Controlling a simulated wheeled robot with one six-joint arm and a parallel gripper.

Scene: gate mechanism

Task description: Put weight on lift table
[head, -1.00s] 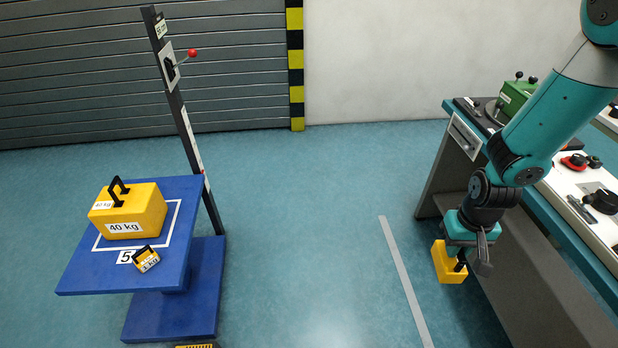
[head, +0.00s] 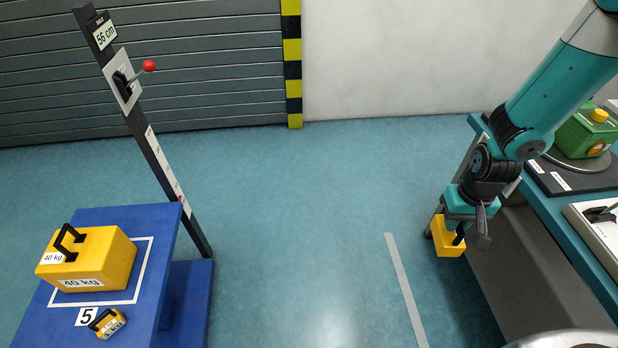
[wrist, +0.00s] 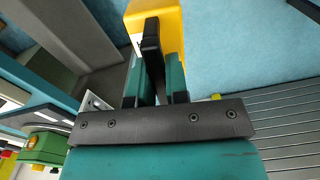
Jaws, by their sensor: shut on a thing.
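A yellow weight (head: 448,240) hangs from my gripper (head: 461,228) on the right side of the head view, above the floor and beside the workbench. My gripper is shut on its black handle, which the wrist view shows between the fingers (wrist: 157,82); the yellow body (wrist: 172,22) is beyond. The blue lift table (head: 110,216) stands at the left, well apart from my gripper. A yellow 40 kg weight (head: 95,258) with a black handle sits on it, partly inside a white outline. A small yellow weight (head: 107,323) lies near the number 5 label.
A dark post (head: 145,140) with a red-knobbed lever (head: 149,66) rises behind the lift table. A workbench (head: 560,215) with a green device (head: 585,132) stands at the right. Open floor (head: 300,230) with a grey stripe (head: 405,285) lies between.

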